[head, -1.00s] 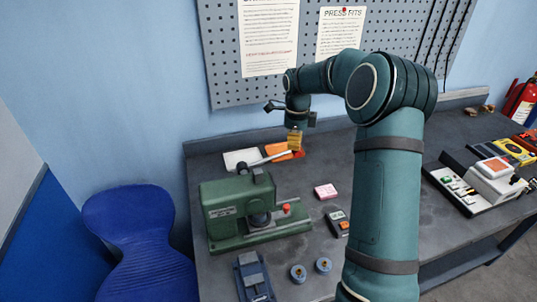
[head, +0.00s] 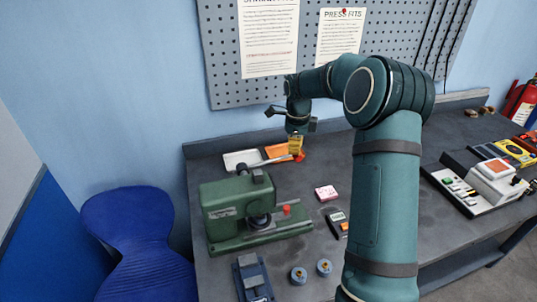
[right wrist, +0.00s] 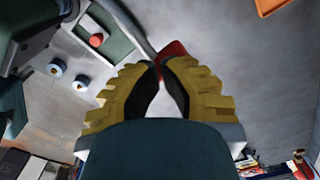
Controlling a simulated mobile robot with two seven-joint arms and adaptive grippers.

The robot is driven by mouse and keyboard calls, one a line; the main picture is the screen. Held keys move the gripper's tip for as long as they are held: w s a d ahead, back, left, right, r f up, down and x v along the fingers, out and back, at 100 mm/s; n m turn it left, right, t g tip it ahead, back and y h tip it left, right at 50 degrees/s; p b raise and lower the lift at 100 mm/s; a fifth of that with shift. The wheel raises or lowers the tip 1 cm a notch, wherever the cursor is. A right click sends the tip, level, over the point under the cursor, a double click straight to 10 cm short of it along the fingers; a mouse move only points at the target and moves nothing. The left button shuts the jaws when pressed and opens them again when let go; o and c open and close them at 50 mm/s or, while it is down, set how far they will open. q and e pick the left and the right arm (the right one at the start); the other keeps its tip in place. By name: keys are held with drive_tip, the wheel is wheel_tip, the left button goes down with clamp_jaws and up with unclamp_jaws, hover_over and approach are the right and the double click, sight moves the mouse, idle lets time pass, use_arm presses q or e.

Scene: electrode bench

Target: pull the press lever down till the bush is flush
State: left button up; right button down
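The green press (head: 230,206) stands at the left end of the bench. Its pale lever (head: 268,162) slants out to the right and ends in a red grip, which the right wrist view shows just beyond the fingertips (right wrist: 174,48). My right gripper (head: 295,150) points down at the lever's end, its yellow fingers almost meeting at the tips. The tips appear to touch the lever end; I cannot see the grip clasped between them. A dark round part (head: 259,220) is under the ram; the bush's seating is too small to tell. My left gripper is out of view.
Two blue round parts (head: 298,275) (head: 323,267) and a blue-grey fixture (head: 252,278) lie before the press. A pink block (head: 326,193) and a small meter (head: 337,222) lie right of it. White (head: 237,161) and orange (head: 279,151) trays sit behind the lever.

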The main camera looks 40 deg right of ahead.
sight(295, 157)
drive_tip(key=shift+f+b, duration=0.7)
drive_tip(key=shift+f, duration=0.9)
drive_tip(key=shift+f+b, duration=0.3)
drive_tip(key=shift+f, duration=0.2)
drive_tip(key=shift+a+f+b, duration=0.15)
drive_tip(key=shift+f+b, duration=0.3)
drive_tip(key=shift+f, duration=0.55)
drive_tip(key=shift+w+a+f+b, duration=0.1)
drive_tip(key=shift+a+f+b, duration=0.1)
drive_tip(key=shift+f+b, duration=0.35)
drive_tip(key=shift+a+f+b, duration=0.15)
drive_tip(key=shift+f+b, duration=0.05)
drive_tip(key=shift+f, duration=0.65)
